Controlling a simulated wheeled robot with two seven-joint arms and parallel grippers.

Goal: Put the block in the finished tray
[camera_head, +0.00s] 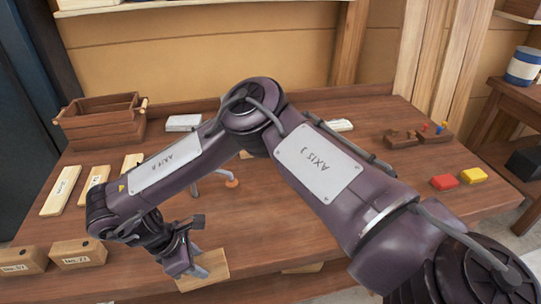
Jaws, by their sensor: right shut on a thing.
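My right gripper (198,271) reaches across from the right and points down near the table's front edge, left of centre. It is shut on a light wooden block (216,266). The fingers cover part of the block, and I cannot tell if it touches the table. An open wooden tray (102,132) with raised walls and light handles stands at the back left, well apart from the gripper. I see no "finished" label on it. My left gripper is not in view.
Two wooden blocks with number labels (78,254) sit at the front left. Several pale labelled strips (60,190) lie behind them. My arm spans the middle of the table (270,235).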

